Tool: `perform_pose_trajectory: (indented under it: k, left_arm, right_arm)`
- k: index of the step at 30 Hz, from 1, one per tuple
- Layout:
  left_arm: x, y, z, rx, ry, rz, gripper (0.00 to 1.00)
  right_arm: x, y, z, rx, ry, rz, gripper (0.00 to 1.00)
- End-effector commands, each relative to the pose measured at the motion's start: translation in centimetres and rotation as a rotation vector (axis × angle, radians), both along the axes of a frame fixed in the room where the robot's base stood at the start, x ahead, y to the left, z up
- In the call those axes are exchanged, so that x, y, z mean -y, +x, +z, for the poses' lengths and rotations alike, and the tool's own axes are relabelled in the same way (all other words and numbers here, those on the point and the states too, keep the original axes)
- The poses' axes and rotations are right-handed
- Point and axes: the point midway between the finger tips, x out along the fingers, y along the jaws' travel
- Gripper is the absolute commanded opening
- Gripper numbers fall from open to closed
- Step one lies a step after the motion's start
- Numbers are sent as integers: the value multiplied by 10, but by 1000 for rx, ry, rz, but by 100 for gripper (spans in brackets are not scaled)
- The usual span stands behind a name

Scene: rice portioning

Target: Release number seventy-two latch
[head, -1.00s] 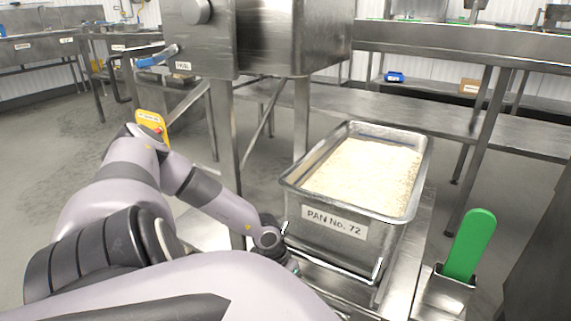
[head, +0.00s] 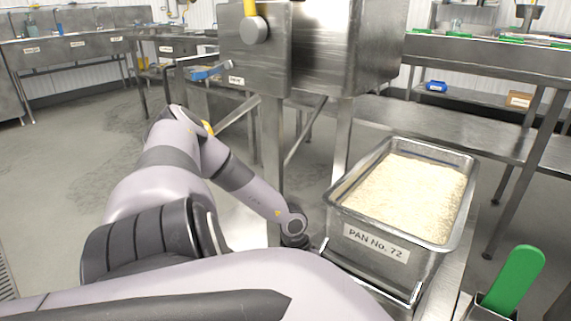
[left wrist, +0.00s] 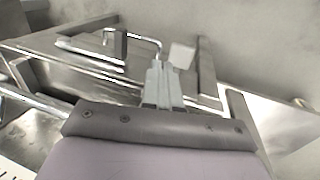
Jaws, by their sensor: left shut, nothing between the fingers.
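The steel pan labelled "PAN No. 72" (head: 376,242) is full of pale rice (head: 408,198) and stands right of my left arm in the head view. A bent metal rod (head: 372,277) runs along its lower front edge. In the left wrist view my left gripper (left wrist: 158,72) is shut and empty. Its tips are close to a bent metal rod (left wrist: 140,36) and a small white tag (left wrist: 182,55). I cannot tell whether they touch, and no number is legible on the tag. In the head view the fingers are hidden beyond the wrist, low beside the pan's front left corner. My right gripper is out of view.
A green-handled tool (head: 515,278) stands in a holder at lower right. A long steel bench (head: 440,125) lies behind. Open floor is at left.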

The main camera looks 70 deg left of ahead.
Motion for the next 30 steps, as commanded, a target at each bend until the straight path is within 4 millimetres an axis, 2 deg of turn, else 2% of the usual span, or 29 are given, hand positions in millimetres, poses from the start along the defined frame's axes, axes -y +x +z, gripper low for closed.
perform_pose_trajectory:
  k: [1, 6, 12, 30]
  left_arm:
    - [-10, -6, 5, -3, 6, 4, 0]
    - [-29, -18, 12, -2, 5, 2, 0]
    - [-42, -26, 15, -2, 2, 1, 0]
    - [-45, -28, 16, 0, 1, 0, 0]
  right_arm:
    - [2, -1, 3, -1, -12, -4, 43]
    - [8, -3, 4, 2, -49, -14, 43]
    - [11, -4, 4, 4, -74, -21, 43]
    - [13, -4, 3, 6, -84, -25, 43]
